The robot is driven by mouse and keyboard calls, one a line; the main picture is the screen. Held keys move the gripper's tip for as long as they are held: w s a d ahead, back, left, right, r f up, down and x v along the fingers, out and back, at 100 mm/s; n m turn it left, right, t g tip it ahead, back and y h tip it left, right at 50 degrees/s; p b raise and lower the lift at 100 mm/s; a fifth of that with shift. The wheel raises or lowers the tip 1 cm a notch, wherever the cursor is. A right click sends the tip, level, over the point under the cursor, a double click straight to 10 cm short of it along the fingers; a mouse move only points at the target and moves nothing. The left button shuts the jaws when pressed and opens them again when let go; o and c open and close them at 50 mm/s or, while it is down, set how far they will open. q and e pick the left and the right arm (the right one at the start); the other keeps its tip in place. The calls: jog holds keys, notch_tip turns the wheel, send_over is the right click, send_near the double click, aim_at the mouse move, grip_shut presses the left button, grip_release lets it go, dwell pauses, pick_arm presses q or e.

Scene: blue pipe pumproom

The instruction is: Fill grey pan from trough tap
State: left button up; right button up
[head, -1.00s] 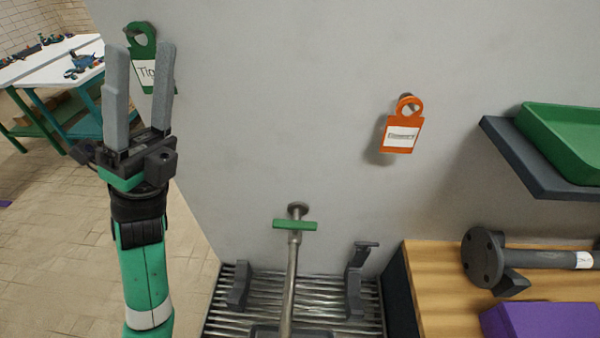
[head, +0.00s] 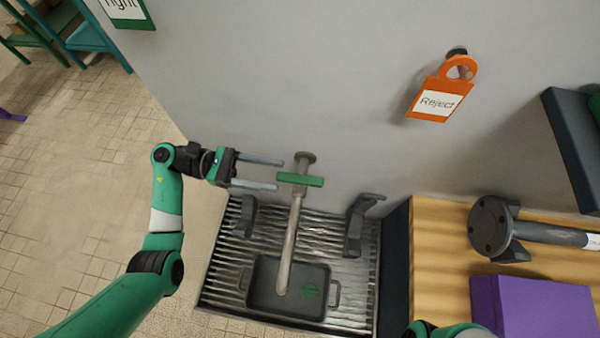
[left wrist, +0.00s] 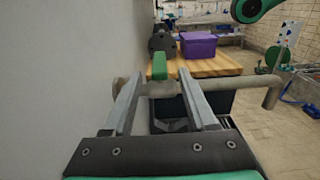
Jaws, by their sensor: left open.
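The trough tap is a grey pipe (head: 291,240) coming from the wall, with a green lever handle (head: 300,180) lying crosswise on top. Its spout end hangs over the grey pan (head: 260,304), which sits in the slatted trough (head: 225,285) and has a green mark on its floor. I see no water in the pan. My left gripper (head: 279,175) is open and empty, its fingertips just left of the handle. In the left wrist view the green handle (left wrist: 159,66) shows between and beyond the open fingers (left wrist: 160,77). My right gripper is out of view.
Two dark brackets (head: 247,217) (head: 358,225) stand in the trough. A wooden bench (head: 435,270) at right holds a flanged pipe (head: 495,228) and a purple box (head: 535,308). An orange Reject tag (head: 437,102) hangs on the wall. A dark shelf (head: 570,140) juts out at right.

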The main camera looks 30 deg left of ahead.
aim_at(300, 178)
pick_arm(q)
jog(key=x, duration=0.7)
grip_shut()
